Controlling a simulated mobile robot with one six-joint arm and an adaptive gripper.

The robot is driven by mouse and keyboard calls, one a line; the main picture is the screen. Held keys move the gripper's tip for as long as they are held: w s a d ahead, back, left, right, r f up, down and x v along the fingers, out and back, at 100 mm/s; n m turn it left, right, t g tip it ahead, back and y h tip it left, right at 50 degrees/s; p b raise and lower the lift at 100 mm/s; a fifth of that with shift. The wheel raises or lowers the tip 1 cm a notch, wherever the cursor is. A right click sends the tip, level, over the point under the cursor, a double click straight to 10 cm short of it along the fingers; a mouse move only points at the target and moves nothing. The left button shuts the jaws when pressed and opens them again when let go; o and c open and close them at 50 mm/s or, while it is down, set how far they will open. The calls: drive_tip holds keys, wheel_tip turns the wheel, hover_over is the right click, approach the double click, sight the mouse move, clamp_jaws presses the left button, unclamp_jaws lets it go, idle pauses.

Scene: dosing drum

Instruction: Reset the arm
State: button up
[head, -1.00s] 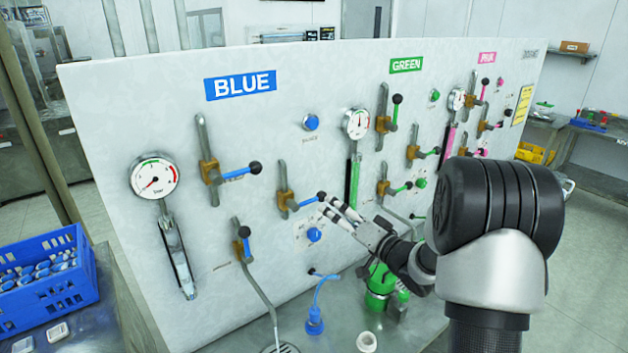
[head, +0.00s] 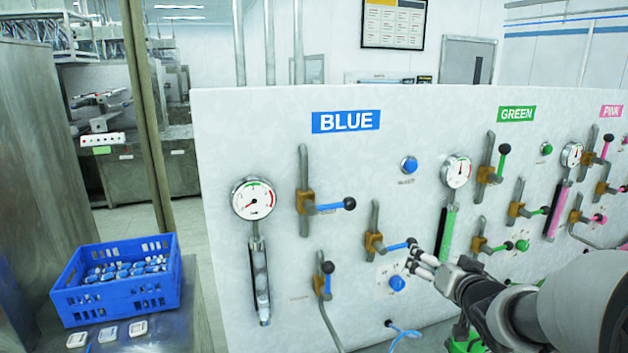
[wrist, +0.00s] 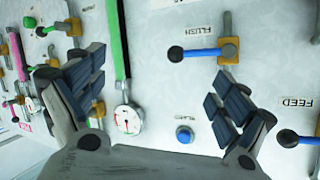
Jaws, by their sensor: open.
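My gripper (head: 422,262) is open and empty in front of the white panel, its fingertips close to the black ball of the blue flush lever (head: 393,246) in the head view. I cannot tell there whether they touch. In the wrist view my gripper (wrist: 155,95) has its fingers spread wide with nothing between them. The flush lever (wrist: 203,52) shows there beyond the fingers, apart from them. My arm (head: 580,305) reaches in from the lower right.
The panel (head: 285,150) carries gauges, buttons and levers. A blue crate (head: 120,300) stands on a bench at the left.

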drive_tip(key=s+a+f+n+g+b, duration=0.1)
drive_tip(key=s+a+f+g, duration=0.1)
drive_tip(key=s, duration=0.9)
drive_tip(key=s+a+f+n+g+b, duration=0.2)
drive_tip(key=s+a, duration=0.5)
drive_tip(key=s, duration=0.4)
drive_tip(key=s+a+f+n+g+b, duration=0.1)
drive_tip(key=s+a+f+g, duration=0.3)
drive_tip(key=s, duration=0.8)
drive_tip(key=shift+a+f+g+y, duration=0.15)
drive_tip(key=shift+g+y, duration=0.25)
drive_tip(key=shift+g, duration=0.3)
drive_tip(key=shift+w, duration=0.15)
